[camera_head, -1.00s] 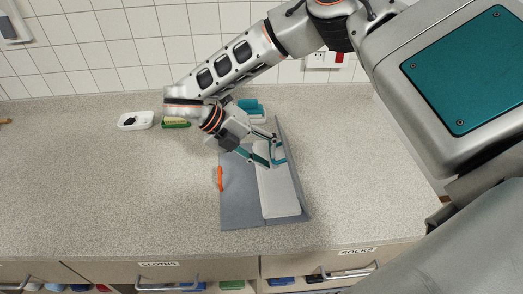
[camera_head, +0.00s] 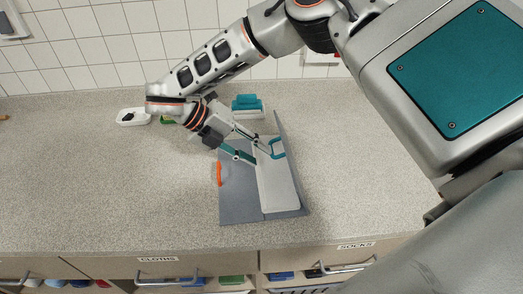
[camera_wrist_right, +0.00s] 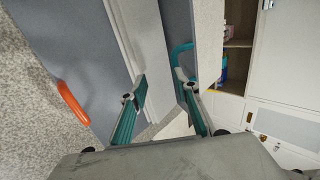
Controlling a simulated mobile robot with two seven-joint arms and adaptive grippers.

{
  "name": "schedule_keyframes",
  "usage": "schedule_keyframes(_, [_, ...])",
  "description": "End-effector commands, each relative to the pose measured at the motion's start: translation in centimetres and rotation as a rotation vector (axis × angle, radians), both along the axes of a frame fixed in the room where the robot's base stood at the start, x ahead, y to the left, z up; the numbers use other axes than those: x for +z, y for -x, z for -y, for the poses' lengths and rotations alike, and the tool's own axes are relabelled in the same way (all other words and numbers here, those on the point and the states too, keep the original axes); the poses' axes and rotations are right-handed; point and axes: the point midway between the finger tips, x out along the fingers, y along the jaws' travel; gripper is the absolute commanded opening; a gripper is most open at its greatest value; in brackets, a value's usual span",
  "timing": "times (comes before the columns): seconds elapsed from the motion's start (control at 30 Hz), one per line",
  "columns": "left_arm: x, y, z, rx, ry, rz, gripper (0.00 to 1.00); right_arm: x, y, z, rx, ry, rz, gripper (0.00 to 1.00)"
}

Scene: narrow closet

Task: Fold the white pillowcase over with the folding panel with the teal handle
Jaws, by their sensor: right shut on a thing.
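The white pillowcase (camera_head: 278,187) lies as a narrow strip along the right part of the grey folding board (camera_head: 238,195). The teal handle (camera_head: 279,147) stands at the board's upper right, and it also shows in the right wrist view (camera_wrist_right: 178,52). My right gripper (camera_head: 256,151) reaches in from above. The exact contact at the handle is partly hidden. My left gripper is not in view.
An orange handle (camera_head: 219,173) is at the board's left edge. A white dish (camera_head: 133,117) and a teal item in a white tray (camera_head: 247,103) stand behind. Labelled drawers (camera_head: 190,264) line the counter's front. The counter (camera_head: 90,190) is clear at left.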

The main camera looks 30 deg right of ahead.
Motion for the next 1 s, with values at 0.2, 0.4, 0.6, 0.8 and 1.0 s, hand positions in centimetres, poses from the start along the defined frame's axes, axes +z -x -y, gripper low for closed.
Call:
schedule_keyframes(0.2, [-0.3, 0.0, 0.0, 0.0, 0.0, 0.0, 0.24, -0.7, -0.3, -1.1, 0.0, 0.003, -0.007, 0.24])
schedule_keyframes(0.4, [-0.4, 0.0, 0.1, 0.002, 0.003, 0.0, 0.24, -0.8, -0.7, -2.4, -0.001, 0.003, -0.003, 0.24])
schedule_keyframes(0.6, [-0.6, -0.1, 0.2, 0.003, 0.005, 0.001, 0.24, -1.0, -1.2, -3.5, -0.001, 0.004, -0.002, 0.24])
schedule_keyframes(0.8, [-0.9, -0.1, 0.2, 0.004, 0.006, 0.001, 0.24, -1.2, -1.6, -4.7, -0.001, 0.002, -0.002, 0.24])
schedule_keyframes(1.0, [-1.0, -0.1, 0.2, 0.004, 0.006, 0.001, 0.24, -1.3, -1.8, -5.4, -0.001, 0.002, -0.002, 0.24])
